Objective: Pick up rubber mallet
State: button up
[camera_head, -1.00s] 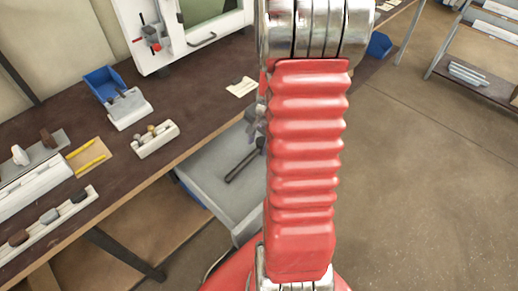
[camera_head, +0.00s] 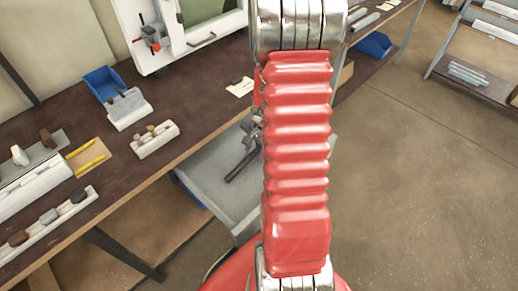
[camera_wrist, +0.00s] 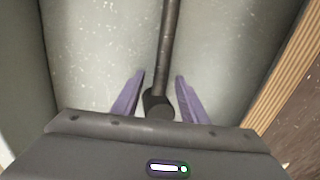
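The rubber mallet (camera_wrist: 168,48) is dark, and in the wrist view its handle runs up from a dark, rounded head (camera_wrist: 158,103) between my fingers. In the head view its dark handle (camera_head: 240,168) lies in a grey open tray or drawer (camera_head: 213,180) below the bench edge, partly hidden by my arm. My gripper (camera_wrist: 160,76) has two purple fingers spread on either side of the mallet, with gaps showing on both sides. In the head view my gripper (camera_head: 252,135) is just above the mallet's upper end, mostly hidden behind my red arm.
The dark workbench (camera_head: 190,105) runs along the left and holds a blue bin (camera_head: 103,83), a white block with pegs (camera_head: 155,140) and a white machine (camera_head: 215,40). In the wrist view a tan wooden edge (camera_wrist: 285,62) lies close on the right. The floor at right is open.

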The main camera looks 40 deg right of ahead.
jog(key=shift+c, duration=0.5)
grip_shut()
dwell(0.3)
